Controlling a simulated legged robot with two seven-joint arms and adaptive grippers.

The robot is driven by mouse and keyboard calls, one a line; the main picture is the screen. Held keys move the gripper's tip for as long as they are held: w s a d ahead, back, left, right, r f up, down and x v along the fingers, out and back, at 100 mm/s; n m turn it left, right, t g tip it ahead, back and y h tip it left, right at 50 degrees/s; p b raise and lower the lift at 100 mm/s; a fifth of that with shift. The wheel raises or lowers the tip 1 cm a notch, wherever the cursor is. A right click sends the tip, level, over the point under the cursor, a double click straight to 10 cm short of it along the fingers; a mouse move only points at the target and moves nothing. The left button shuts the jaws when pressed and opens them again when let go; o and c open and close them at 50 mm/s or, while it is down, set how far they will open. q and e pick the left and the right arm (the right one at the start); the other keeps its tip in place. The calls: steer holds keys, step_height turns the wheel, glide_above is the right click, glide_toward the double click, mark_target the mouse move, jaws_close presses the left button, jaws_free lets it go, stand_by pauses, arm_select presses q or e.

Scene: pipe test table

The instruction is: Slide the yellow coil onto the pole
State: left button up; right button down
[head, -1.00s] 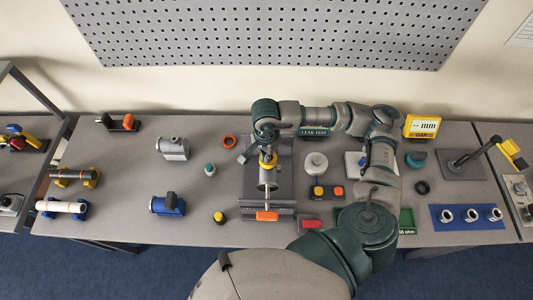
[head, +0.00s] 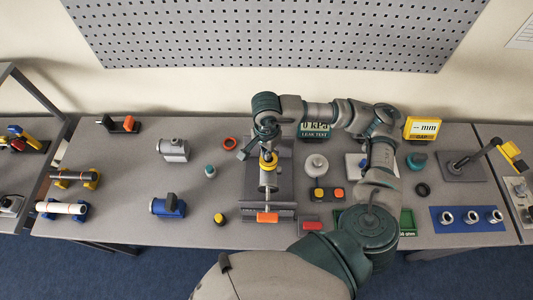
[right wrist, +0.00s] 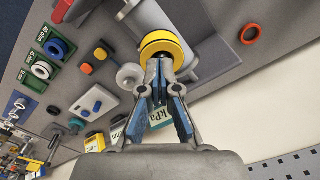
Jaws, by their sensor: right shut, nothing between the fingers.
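The yellow coil (head: 268,162) sits at the far end of a grey cylindrical piece (head: 268,179) on the dark fixture in the head view. In the right wrist view, the yellow coil (right wrist: 160,43) is a thick ring at the cylinder's end, with a dark centre partly hidden by the fingertips. I cannot tell which part is the pole, or how far the coil is around it. My right gripper (right wrist: 160,70) is shut and empty, with its tips right at the coil; touching or just apart is unclear. My left gripper is not in view.
The dark fixture (head: 284,188) has an orange piece (head: 267,217) at its near end. A leak-test display (head: 314,131) stands behind, partly covered by my right arm. A round grey knob (head: 316,165) and a button box (head: 327,194) stand right. An orange ring (head: 230,142) lies left.

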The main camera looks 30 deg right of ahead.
step_height(320, 180, up, 11)
steer(key=shift+w, duration=0.2)
steer(key=shift+d+f, duration=0.1)
steer(key=shift+f, duration=0.1)
